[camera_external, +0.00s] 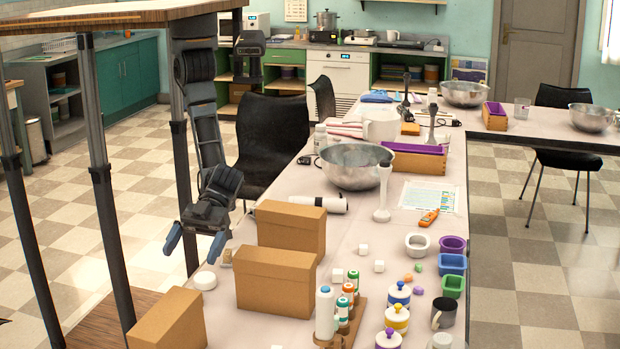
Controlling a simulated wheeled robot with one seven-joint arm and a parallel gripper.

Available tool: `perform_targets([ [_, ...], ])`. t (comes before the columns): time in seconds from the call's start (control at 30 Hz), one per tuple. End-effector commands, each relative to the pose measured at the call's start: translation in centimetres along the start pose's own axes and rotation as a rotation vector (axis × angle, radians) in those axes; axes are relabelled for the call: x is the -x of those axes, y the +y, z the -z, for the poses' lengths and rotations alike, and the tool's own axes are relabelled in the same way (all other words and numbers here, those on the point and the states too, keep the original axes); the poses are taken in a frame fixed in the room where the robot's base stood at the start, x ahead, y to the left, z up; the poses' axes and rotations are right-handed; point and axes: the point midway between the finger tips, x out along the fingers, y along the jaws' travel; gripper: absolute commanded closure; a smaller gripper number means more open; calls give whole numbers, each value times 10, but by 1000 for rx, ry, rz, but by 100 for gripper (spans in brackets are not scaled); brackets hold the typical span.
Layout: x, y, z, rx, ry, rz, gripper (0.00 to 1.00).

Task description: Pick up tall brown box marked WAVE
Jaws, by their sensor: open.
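Three plain brown cardboard boxes stand on the left part of the table: a back one (291,230), a middle one (276,283) and a front one (170,322), cut off by the bottom edge. No WAVE marking shows on their visible faces, so I cannot tell which one bears it. My gripper (195,244) hangs pointing down at the table's left edge, left of the back and middle boxes. Its blue-tipped fingers are spread apart with nothing between them. It appears apart from all the boxes.
A white round piece (205,281) lies left of the middle box. Several small bottles stand in a wooden rack (345,330) to the right. A metal bowl (356,166) and a white cylindrical tool (330,204) lie behind the boxes. A black chair (270,135) stands beside the table.

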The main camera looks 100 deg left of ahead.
Motion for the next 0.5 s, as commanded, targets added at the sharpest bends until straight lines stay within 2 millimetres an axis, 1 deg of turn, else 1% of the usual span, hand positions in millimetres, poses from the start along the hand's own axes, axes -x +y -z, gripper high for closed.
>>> perform_targets([
  [0.07, -5, 5, 5, -16, -7, -24, 0],
  [0.17, -10, 8, 0, -18, -13, -36, 0],
  [0.27, -15, 8, -15, -17, -15, -36, 0],
  [0.5, -32, 7, -59, -16, -14, -34, 0],
])
